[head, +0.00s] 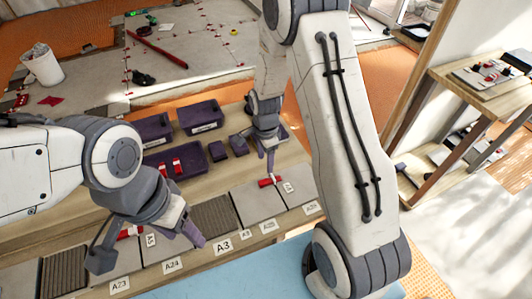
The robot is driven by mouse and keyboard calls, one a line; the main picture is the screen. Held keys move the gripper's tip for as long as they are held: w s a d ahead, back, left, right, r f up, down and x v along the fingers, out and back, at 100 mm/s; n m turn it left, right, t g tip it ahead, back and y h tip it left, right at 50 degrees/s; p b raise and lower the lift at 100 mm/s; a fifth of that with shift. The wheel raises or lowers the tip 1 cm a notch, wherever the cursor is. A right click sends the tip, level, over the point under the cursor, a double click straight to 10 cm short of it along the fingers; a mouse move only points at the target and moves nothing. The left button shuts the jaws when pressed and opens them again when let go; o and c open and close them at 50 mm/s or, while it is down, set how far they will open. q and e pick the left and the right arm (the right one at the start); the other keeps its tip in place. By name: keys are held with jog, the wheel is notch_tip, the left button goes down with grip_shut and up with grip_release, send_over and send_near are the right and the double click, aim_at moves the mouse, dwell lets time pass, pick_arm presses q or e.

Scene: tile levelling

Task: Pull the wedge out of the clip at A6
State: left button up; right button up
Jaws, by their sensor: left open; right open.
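A red wedge (269,181) lies at the seam between grey tiles right of centre, with a small label (289,187) beside it, too small to read surely. My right gripper (258,150) is open just above and behind this wedge, apart or touching I cannot tell. Any clip under it is too small to make out. Another red wedge (130,232) sits at a seam at the left, by a small upright label (150,240), also hard to read. My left gripper (148,250) is open over that seam, one finger on each side, and partly hides the tiles.
Dark purple bins (200,117) stand behind the tiles, one holding red wedges (177,165). A white bucket (42,65) stands on the floor at the left. Wooden shelves (450,95) are at the right.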

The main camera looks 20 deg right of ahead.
aim_at(267, 181)
jog(key=shift+m, duration=0.3)
jog(key=f, duration=0.3)
jog(key=f+p, duration=0.1)
jog(key=f, duration=0.7)
jog(key=shift+d, duration=0.3)
grip_shut()
jog(key=shift+c, duration=0.2)
grip_release()
jog(key=shift+r, duration=0.15)
